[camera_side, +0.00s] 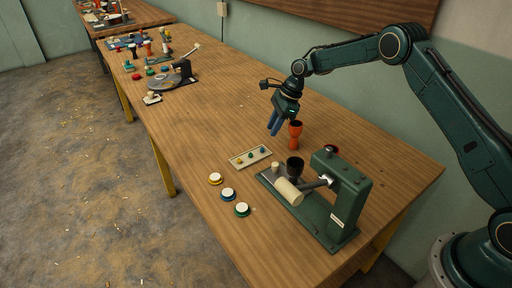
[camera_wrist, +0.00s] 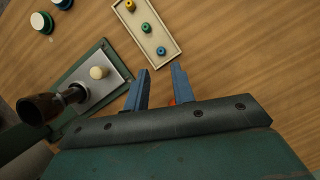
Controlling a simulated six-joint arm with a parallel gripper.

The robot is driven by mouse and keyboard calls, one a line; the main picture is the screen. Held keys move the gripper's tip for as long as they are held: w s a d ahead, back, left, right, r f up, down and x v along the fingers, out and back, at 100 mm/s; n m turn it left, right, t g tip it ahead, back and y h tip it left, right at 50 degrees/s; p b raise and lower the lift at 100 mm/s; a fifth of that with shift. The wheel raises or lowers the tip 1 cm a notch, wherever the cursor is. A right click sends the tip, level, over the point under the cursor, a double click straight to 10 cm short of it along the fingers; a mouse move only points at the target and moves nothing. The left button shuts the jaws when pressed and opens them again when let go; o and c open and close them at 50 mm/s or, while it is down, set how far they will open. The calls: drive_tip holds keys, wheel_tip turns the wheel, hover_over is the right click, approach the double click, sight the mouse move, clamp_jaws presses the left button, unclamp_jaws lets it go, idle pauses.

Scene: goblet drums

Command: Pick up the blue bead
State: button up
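The blue bead (camera_wrist: 161,51) sits at the near end of a small cream tray (camera_wrist: 170,36) in the wrist view. In the side view the blue bead (camera_side: 263,149) is at the tray's right end. A green bead (camera_wrist: 146,28) and a yellow bead (camera_wrist: 130,6) stand in a row with it. My gripper (camera_wrist: 159,70) has its two blue fingers apart with nothing held between them. In the side view my gripper (camera_side: 273,130) hangs above the table, a little behind the tray and apart from the blue bead.
An orange goblet (camera_side: 295,136) stands just right of my gripper. A green machine (camera_side: 345,190) with a dark goblet (camera_side: 295,166) is in front of it. Several round white-topped pieces (camera_side: 228,193) lie near the front edge.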

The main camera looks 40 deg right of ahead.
sight(262, 148)
drive_tip(key=shift+x, duration=1.4)
drive_tip(key=shift+x, duration=2.6)
drive_tip(key=shift+d, duration=0.1)
clamp_jaws()
